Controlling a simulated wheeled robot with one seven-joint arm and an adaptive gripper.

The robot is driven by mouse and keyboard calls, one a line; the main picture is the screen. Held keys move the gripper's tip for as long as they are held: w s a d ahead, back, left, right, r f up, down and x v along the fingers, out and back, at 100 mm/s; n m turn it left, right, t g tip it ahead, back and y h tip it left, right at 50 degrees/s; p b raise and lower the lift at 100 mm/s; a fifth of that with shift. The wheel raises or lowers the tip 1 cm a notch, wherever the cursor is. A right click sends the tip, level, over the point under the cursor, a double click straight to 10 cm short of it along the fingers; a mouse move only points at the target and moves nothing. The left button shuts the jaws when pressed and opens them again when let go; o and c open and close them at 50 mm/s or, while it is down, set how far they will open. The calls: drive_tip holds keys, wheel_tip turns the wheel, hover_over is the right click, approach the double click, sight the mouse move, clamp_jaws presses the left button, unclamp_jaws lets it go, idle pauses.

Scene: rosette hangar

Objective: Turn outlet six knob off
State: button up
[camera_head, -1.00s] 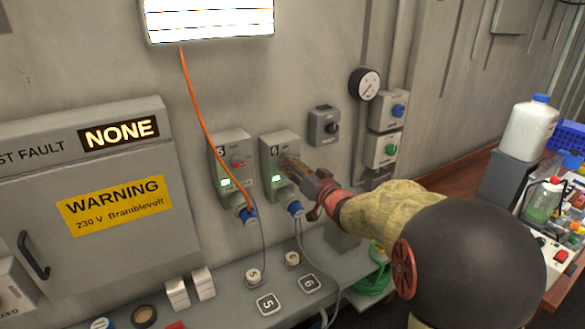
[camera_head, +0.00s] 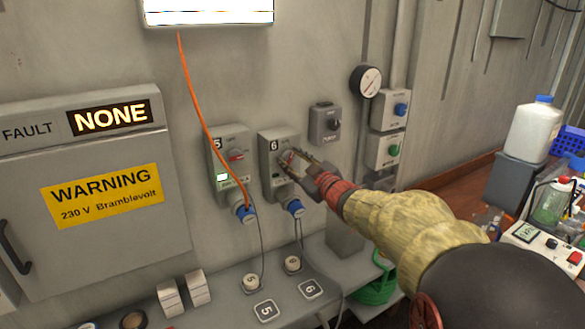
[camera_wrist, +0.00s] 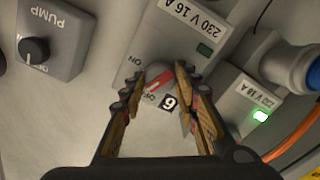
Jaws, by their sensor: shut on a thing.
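The outlet six box (camera_head: 275,177) is on the wall, marked 6, with a blue plug (camera_head: 295,208) in its lower end. Its knob (camera_wrist: 159,80), grey with a red pointer, sits between the fingertips of my gripper (camera_wrist: 162,76) in the wrist view. My gripper is shut on this knob. In the head view my gripper (camera_head: 292,163) reaches the box from the right and partly hides the knob. The small lamp window (camera_wrist: 204,50) on outlet six is dark in the wrist view.
Outlet five (camera_head: 231,165) stands close on the left with a lit green lamp and an orange cable (camera_head: 200,110) across it. A pump switch (camera_head: 325,124) is just to the right. A ledge (camera_head: 230,302) with tags and plugs lies below.

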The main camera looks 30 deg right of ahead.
drive_tip(key=n+b, duration=0.3)
drive_tip(key=n, duration=0.1)
drive_tip(key=shift+f+n, duration=0.1)
drive_tip(key=shift+n, duration=0.3)
idle(0.4)
drive_tip(key=o, duration=1.1)
drive_tip(key=shift+o, duration=0.2)
drive_tip(key=shift+s, duration=0.1)
drive_tip(key=s, duration=1.1)
drive_tip(key=shift+s+d, duration=0.2)
drive_tip(key=shift+s, duration=0.2)
